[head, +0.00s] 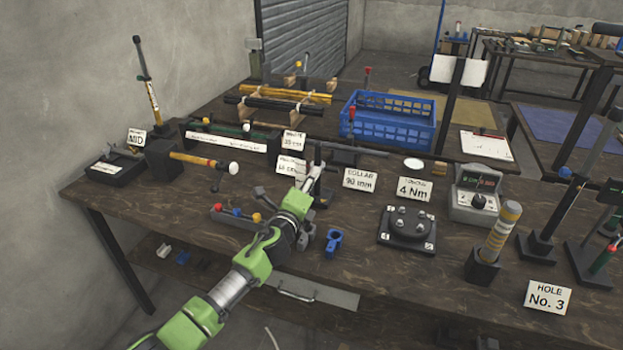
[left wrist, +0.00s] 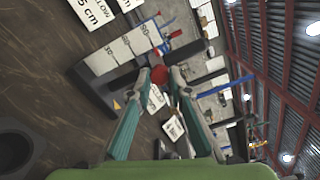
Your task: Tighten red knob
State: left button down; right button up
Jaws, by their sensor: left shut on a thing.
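The red knob (left wrist: 158,74) shows in the left wrist view between the fingertips of my left gripper (left wrist: 161,80). The gripper is shut on it. The knob sits beside a pale scale plate (left wrist: 108,58) marked 30, 60 and 90 on a dark stand. In the head view my left gripper (head: 312,184) is at the middle of the bench, left of the card reading COLLAR 90 mm (head: 360,180). The held knob is hidden there by the gripper. My right gripper is not in view.
A blue crate (head: 388,122) stands behind the gripper. A blue clamp piece (head: 334,242) and a dark round fixture (head: 408,225) lie in front and to the right. A grey rail with red, blue and yellow balls (head: 237,212) lies left of the gripper. Bare bench shows at the front.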

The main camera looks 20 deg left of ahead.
pick_arm(q)
jog(key=shift+m, duration=0.9)
jog(key=c, duration=1.9)
grip_release()
jog(key=s, duration=1.2)
jog(key=shift+a, duration=0.25)
